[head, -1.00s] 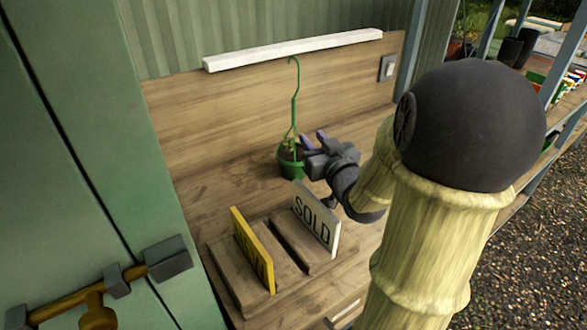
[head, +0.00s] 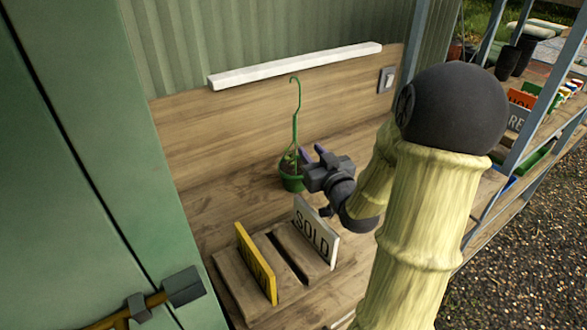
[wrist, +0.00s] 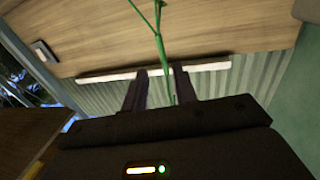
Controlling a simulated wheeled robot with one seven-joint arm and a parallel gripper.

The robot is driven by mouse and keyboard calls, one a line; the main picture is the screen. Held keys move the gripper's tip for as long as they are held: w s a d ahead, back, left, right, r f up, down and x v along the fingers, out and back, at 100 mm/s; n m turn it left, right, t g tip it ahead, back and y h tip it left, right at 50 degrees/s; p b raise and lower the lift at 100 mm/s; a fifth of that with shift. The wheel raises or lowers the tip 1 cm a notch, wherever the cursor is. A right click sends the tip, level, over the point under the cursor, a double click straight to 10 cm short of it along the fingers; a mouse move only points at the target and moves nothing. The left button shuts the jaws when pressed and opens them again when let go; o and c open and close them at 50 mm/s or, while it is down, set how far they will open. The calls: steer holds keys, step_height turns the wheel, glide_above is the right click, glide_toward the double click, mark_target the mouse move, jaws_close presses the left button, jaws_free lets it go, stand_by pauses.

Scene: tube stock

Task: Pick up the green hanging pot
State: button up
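The green hanging pot (head: 292,182) stands on the wooden bench against the back board, with a small plant inside. Its tall green hanger rises above it to a hook at the top. My gripper (head: 312,156) is just right of the pot, at about the height of its rim and plant. In the wrist view the two dark fingers (wrist: 160,90) are apart, and the green hanger (wrist: 161,45) runs down the picture between them. No contact between the fingers and the hanger shows. The pot's body is not visible in the wrist view.
A white SOLD sign (head: 315,232) and a yellow sign (head: 256,264) stand in a slotted wooden block in front. A white rail (head: 295,66) runs along the back board, with a switch (head: 387,80) at right. A green door (head: 70,150) is at left.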

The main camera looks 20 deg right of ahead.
mark_target(296, 134)
steer(key=shift+w+r+p, duration=0.1)
steer(key=shift+r+p, duration=0.1)
steer(key=shift+p, duration=0.55)
steer(key=p, duration=0.4)
steer(key=shift+w+a+f, duration=0.1)
steer(key=shift+w+a, duration=0.05)
steer(key=shift+w, duration=0.1)
steer(key=shift+w+f+p, duration=0.2)
steer(key=shift+w+p, duration=0.35)
steer(key=shift+w, duration=1.8)
steer(key=shift+w+p, duration=1.1)
steer(key=shift+w, duration=1.5)
jaws_close()
